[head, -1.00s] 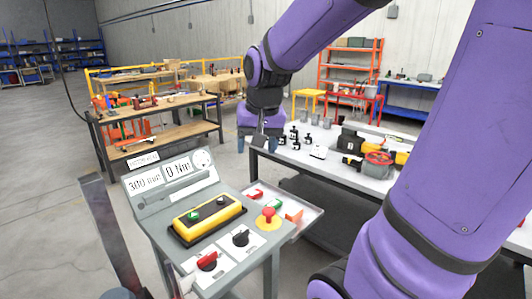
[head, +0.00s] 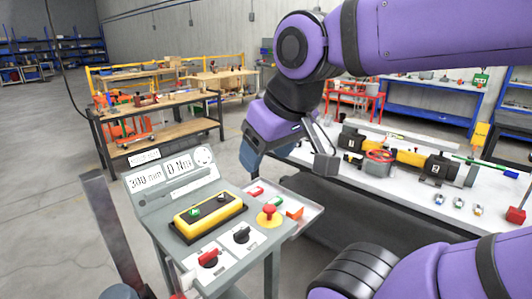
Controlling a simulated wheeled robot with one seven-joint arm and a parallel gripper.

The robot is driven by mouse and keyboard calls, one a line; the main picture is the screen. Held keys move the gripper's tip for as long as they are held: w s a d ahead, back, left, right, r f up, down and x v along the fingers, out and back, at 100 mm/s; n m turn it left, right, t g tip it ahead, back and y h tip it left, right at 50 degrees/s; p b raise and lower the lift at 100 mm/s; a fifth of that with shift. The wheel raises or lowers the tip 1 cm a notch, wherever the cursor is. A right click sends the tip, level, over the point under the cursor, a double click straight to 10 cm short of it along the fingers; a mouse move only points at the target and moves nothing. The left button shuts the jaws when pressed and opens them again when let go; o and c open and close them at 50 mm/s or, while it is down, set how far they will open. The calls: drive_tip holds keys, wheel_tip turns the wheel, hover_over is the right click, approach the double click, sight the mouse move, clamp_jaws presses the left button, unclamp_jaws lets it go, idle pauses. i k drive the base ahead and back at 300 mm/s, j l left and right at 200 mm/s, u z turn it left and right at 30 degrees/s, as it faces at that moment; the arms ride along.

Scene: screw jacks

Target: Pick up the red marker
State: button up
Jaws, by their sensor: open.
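A small red piece (head: 256,191), which looks like the red marker, lies in a shallow grey tray (head: 314,206) on the right side of the control console. A green piece (head: 276,202) and an orange-red piece (head: 294,213) lie beside it in the same tray. The pieces are too small to make out fully. My gripper (head: 288,174) is open and empty, tilted, with its fingers spread apart. It appears just above and behind the tray; the exact gap to the red piece cannot be told.
The grey console (head: 160,212) carries a yellow button box (head: 208,215), a red mushroom button (head: 269,213) and rotary knobs. Behind the tray, a white-topped workbench (head: 400,185) holds a yellow and black machine (head: 410,157). A wooden workbench (head: 160,104) stands at the back left.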

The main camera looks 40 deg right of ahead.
sight(258, 191)
drive_tip(key=z, duration=0.8)
drive_tip(key=l+u, duration=0.3)
drive_tip(key=l, duration=0.55)
drive_tip(key=i+l+u, duration=0.2)
drive_tip(key=l, duration=0.3)
drive_tip(key=l+u, duration=0.15)
drive_tip(key=l, duration=0.35)
drive_tip(key=i+l+u, duration=0.15)
drive_tip(key=i, duration=0.15)
drive_tip(key=i+l+u, duration=0.15)
drive_tip(key=i+j, duration=0.05)
drive_tip(key=i, duration=0.05)
